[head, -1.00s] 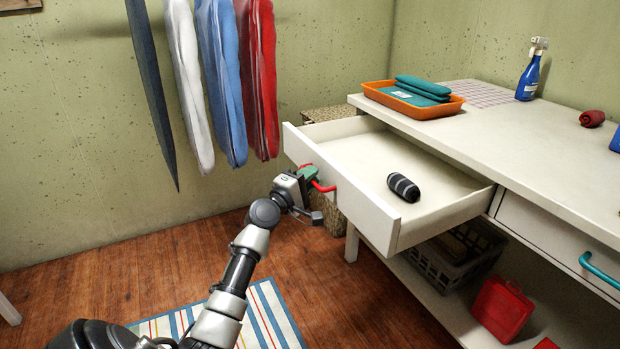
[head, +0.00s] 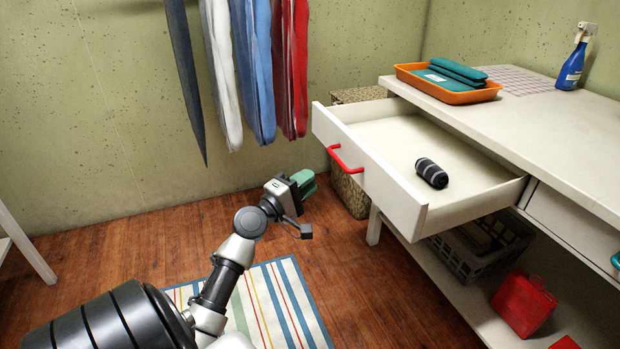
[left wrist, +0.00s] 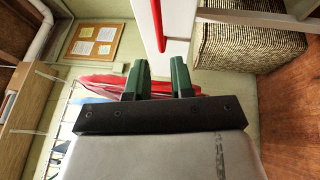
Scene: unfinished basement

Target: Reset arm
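My left gripper (head: 305,184) is in front of the open white drawer (head: 385,192), apart from its red handle (head: 345,160). In the left wrist view its two green fingers (left wrist: 161,78) stand apart with nothing between them, so it is open. The red handle (left wrist: 175,47) and the white drawer front show just beyond the fingertips there. A dark rolled item with a grey band (head: 431,173) lies inside the drawer. My right gripper is not in view.
The white desk (head: 540,130) carries an orange tray (head: 470,97) and a blue spray bottle (head: 573,65). A wicker basket (left wrist: 245,45) stands by the drawer. Clothes hang at the back wall. A grey crate (head: 475,262) and red case (head: 523,303) sit below.

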